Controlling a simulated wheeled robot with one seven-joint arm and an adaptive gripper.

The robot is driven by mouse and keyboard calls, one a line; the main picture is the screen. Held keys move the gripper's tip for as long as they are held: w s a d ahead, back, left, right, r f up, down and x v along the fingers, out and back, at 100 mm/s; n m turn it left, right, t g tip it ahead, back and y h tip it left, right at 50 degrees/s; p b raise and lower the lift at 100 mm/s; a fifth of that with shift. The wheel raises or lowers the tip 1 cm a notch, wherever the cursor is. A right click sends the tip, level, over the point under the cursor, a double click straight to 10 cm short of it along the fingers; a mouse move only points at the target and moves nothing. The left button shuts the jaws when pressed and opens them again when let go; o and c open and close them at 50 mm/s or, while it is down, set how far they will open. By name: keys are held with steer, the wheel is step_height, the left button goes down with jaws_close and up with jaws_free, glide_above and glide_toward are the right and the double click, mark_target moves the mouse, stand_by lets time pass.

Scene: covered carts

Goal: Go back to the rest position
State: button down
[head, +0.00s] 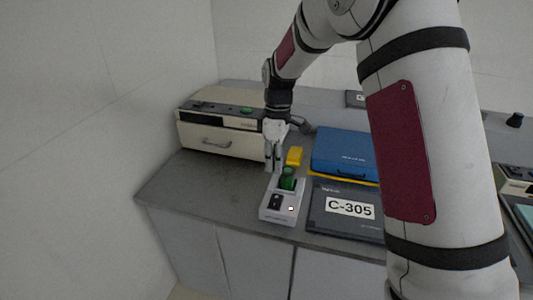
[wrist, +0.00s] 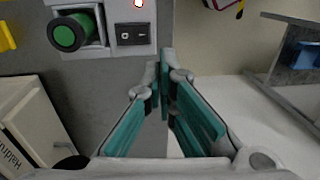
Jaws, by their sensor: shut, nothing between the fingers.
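My gripper (head: 272,160) is shut and empty. In the head view it hangs over the grey counter, just behind and left of a small white switch box (head: 270,213). In the wrist view my gripper (wrist: 166,58) shows its teal fingers with the tips together. The switch box (wrist: 122,51) carries a green knob (wrist: 66,35), a black rocker switch (wrist: 132,34) and a lit red-white light. The fingertips look apart from the box in the wrist view. My arm hides part of the counter's right side in the head view.
A cream drawer unit (head: 215,140) stands at the back left. A yellow block (head: 294,156) lies behind the switch box. A blue case (head: 342,150) and a dark panel labelled C-305 (head: 322,222) lie to its right. The counter's left front (head: 190,187) is clear.

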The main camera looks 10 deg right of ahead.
steer(key=s+d+r+m+t, duration=0.1)
steer(key=s+r+m+t, duration=0.15)
steer(key=s+r, duration=0.6)
steer(key=s+d+r+m+t, duration=0.1)
steer(key=s+r+m, duration=0.3)
steer(key=s, duration=0.7)
steer(key=s+d+r+m+t, duration=0.1)
steer(key=s+r+m, duration=0.3)
steer(key=s, duration=0.7)
steer(key=shift+m+t+h, duration=0.3)
steer(key=shift+m+t, duration=0.45)
steer(key=shift+t, duration=0.1)
